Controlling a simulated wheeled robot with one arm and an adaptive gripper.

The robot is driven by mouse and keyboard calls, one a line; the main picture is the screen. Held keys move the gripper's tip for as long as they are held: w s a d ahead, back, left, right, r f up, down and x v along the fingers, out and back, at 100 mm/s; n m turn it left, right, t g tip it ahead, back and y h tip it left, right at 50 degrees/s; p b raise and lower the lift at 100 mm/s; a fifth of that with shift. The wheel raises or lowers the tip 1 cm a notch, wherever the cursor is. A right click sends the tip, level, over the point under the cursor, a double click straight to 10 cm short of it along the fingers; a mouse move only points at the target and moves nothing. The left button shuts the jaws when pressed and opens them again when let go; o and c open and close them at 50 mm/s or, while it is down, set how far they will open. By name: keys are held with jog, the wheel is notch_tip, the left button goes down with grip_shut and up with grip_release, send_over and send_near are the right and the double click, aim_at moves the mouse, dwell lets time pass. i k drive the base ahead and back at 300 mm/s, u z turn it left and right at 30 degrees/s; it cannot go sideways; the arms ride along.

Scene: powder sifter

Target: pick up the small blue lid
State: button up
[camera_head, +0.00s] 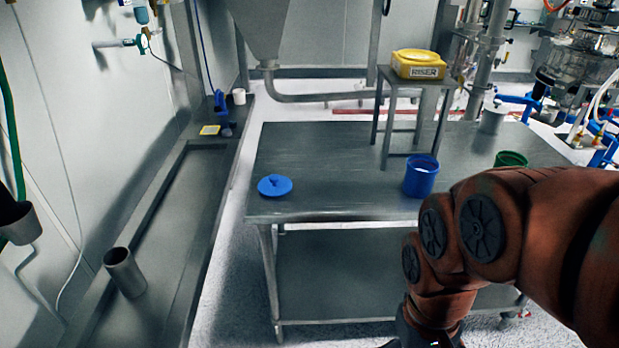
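The small blue lid (275,186) lies flat near the front left corner of the steel table (330,150). It is a round disc with a darker raised grip in its middle. My reddish-brown arm comes in from the right and bends down in front of the table. My gripper is below the bottom edge of the picture, with only a dark part near the arm's end showing. It is apart from the lid.
A green container (510,160) is at the right, partly behind my arm. A long steel counter (170,220) with a metal cup (124,271) runs along the left wall. The table around the lid is clear.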

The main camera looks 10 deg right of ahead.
aim_at(273, 186)
jog(key=z, duration=0.8)
jog(key=i, duration=1.3)
jog(key=u, duration=3.45)
